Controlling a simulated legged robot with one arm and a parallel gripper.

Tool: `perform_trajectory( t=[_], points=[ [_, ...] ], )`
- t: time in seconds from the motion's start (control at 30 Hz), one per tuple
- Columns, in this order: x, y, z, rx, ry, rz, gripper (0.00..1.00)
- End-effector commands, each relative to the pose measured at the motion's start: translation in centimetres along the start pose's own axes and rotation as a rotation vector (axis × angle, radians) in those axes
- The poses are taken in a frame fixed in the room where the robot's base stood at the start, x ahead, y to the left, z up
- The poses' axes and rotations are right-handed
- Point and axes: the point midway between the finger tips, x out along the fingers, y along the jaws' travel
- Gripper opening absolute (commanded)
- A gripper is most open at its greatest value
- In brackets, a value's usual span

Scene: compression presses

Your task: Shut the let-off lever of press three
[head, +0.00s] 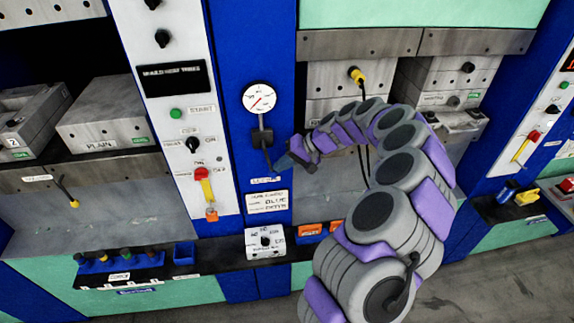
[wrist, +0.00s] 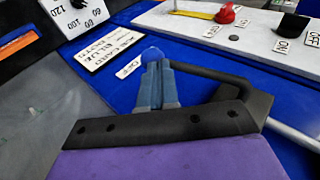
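The black let-off lever (head: 267,155) hangs down from the fitting under the round gauge (head: 258,98) on the blue column. My gripper (head: 279,163) is beside the lever's lower end, coming from the right. In the wrist view its blue-grey fingers (wrist: 158,84) are together, with their tips at the knob. Contact is unclear.
A white control panel (head: 185,125) with a red switch and yellow tag is left of the column. A card plate (head: 267,201) and a dial box (head: 265,242) are below the lever. Steel moulds (head: 105,118) sit in the left press. A ledge (head: 100,275) runs along the front.

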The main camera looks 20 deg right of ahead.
Motion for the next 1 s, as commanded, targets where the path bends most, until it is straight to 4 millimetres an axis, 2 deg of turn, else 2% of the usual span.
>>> perform_trajectory(
  t=[0.37, 1.0],
  points=[
    [1.6, -0.3, 0.3, -0.001, 0.001, 0.001, 0.00],
    [1.8, -0.5, 0.4, -0.001, 0.000, 0.000, 0.00]
  ],
)
